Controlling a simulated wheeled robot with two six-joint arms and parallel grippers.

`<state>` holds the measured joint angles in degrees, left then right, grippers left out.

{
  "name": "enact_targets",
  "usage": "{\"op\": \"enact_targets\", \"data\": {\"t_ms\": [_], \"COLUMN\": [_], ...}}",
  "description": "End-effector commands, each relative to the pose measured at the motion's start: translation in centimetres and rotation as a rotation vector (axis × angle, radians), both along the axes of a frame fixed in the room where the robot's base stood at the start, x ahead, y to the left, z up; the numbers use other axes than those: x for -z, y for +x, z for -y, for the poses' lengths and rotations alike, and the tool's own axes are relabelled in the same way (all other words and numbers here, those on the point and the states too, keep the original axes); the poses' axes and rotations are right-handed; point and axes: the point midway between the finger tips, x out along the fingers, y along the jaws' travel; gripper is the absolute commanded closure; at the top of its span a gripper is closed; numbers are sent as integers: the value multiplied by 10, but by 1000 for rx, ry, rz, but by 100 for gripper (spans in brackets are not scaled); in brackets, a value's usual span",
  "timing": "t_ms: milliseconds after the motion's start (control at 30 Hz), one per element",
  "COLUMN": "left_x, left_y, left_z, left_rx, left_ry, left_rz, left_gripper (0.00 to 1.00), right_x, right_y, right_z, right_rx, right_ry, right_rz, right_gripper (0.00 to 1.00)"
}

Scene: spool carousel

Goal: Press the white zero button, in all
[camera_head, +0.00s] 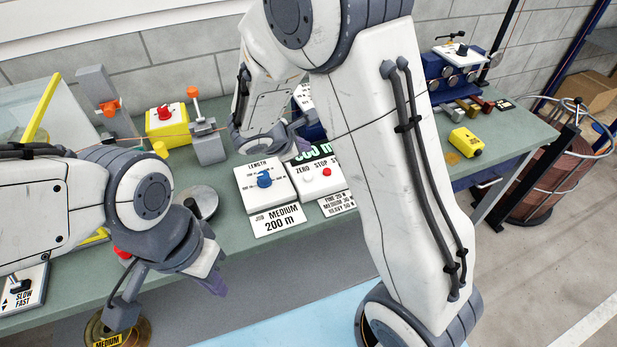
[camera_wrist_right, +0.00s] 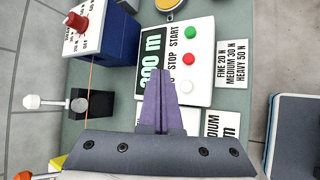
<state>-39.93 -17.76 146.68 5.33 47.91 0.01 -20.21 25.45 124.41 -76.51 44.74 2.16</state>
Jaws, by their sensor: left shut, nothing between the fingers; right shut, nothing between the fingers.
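The white zero button (camera_head: 309,181) sits on a white control panel (camera_head: 328,190), beside the red stop button (camera_head: 326,172). In the right wrist view, the white button (camera_wrist_right: 186,87), red button (camera_wrist_right: 188,59) and green start button (camera_wrist_right: 190,32) form a row. My right gripper (camera_wrist_right: 158,74) is shut and empty, over the panel's display side, with its tips beside the white button in the picture. Its height above the panel is unclear, and its fingers cover the zero label. My left gripper (camera_head: 214,284) is shut and empty near the table's front edge.
A length dial box (camera_head: 272,193) with a blue knob stands left of the panel. A job card (camera_head: 278,220) and tension card (camera_head: 336,203) lie in front. A yellow box with a red knob (camera_head: 166,124) stands behind. My right arm hides the panel's right end.

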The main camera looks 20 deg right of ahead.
Motion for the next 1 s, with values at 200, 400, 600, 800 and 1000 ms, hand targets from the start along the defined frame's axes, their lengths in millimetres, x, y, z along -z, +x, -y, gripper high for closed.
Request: {"op": "enact_targets", "data": {"t_ms": [200, 400, 600, 800, 1000], "left_x": [26, 51, 62, 61, 61], "left_y": [0, 0, 0, 0, 0], "left_z": [0, 0, 0, 0, 0], "left_rx": [1, 1, 0, 1, 0], "left_ry": [0, 0, 0, 0, 0], "left_rz": [0, 0, 0, 0, 0], "left_gripper": [100, 100, 100, 100, 100], "right_x": [35, 64, 75, 74, 74], "right_y": [0, 0, 0, 0, 0], "right_z": [0, 0, 0, 0, 0], "right_rx": [-2, -1, -1, -1, -1], "right_ry": [-1, -1, -1, 0, 0], "right_rz": [-3, 0, 0, -1, -1], "right_gripper": [100, 100, 100, 100, 100]}}
